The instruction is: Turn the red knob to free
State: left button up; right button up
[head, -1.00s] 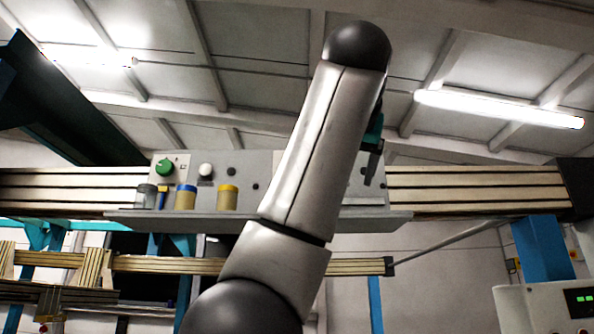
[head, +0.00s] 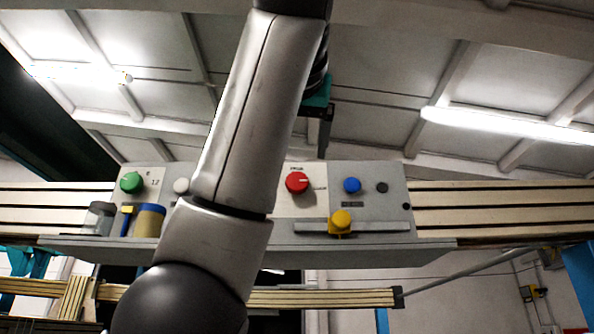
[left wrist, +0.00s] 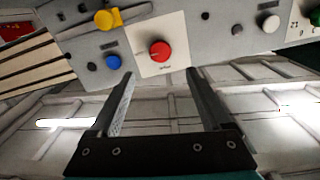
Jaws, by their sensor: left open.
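The red knob (head: 297,183) sits on a pale plate on the grey control panel in the head view. Its light pointer line points to the right there, towards small lettering. It also shows in the left wrist view (left wrist: 160,51), ahead of and between the fingers. My left gripper (head: 323,150) is above and slightly right of the knob in the head view, fingers pointing down. In the left wrist view its two fingers (left wrist: 156,75) are spread wide and empty, apart from the knob. My right gripper is not in view.
The panel (head: 350,255) also carries a blue knob (head: 352,185), a yellow knob (head: 340,221) on a grey bar, and a green knob (head: 131,182). Jars (head: 149,221) stand on its ledge at left. My left arm hides the panel's middle.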

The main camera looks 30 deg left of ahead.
aim_at(297, 181)
pick_arm(q)
jog(key=p+x, duration=0.3)
jog(key=x, duration=0.7)
jog(key=shift+w+a, duration=0.1)
jog(key=shift+w+a+p, duration=0.3)
jog(key=shift+w+p, duration=0.1)
jog(key=shift+w, duration=0.25)
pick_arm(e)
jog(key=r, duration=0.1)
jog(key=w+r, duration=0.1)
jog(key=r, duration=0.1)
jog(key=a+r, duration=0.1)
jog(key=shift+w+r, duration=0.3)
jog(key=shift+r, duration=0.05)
pick_arm(q)
jog(key=shift+c, duration=0.2)
grip_shut()
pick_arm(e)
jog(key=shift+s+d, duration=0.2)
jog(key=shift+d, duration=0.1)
